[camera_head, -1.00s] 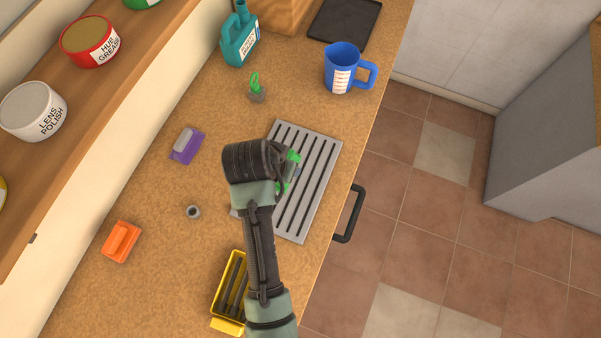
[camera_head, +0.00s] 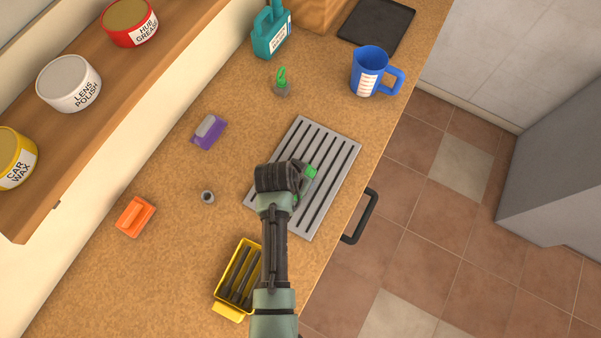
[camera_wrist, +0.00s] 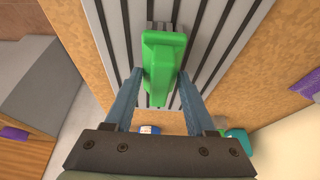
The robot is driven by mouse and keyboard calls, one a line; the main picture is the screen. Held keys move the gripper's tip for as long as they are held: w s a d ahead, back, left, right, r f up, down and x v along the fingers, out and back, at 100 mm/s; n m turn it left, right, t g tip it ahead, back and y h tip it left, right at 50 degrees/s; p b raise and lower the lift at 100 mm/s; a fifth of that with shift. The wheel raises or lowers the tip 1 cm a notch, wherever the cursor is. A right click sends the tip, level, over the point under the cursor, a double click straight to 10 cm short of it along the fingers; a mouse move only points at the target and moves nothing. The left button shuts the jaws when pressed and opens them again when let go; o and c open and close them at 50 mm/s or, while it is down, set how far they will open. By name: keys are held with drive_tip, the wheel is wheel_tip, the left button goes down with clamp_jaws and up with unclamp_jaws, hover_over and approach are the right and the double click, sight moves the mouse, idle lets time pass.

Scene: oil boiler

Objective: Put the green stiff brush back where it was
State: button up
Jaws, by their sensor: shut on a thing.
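The green stiff brush (camera_wrist: 163,65) sits between the two fingers of my gripper (camera_wrist: 162,78) in the wrist view, and the gripper is shut on it. In the head view the brush (camera_head: 310,172) shows only in part beside my wrist, over the grey slotted rack (camera_head: 335,158). The rack lies flat on the worktop. I cannot tell whether the brush touches the rack.
A yellow tray (camera_head: 230,310) with dark bars stands close to my arm. A small grey ring (camera_head: 207,197), an orange brush (camera_head: 135,215), a purple brush (camera_head: 208,132), a green-handled item (camera_head: 281,82) and a blue jug (camera_head: 368,72) stand around the rack.

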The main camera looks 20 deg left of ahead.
drive_tip(key=shift+f, duration=0.15)
drive_tip(key=o, duration=1.2)
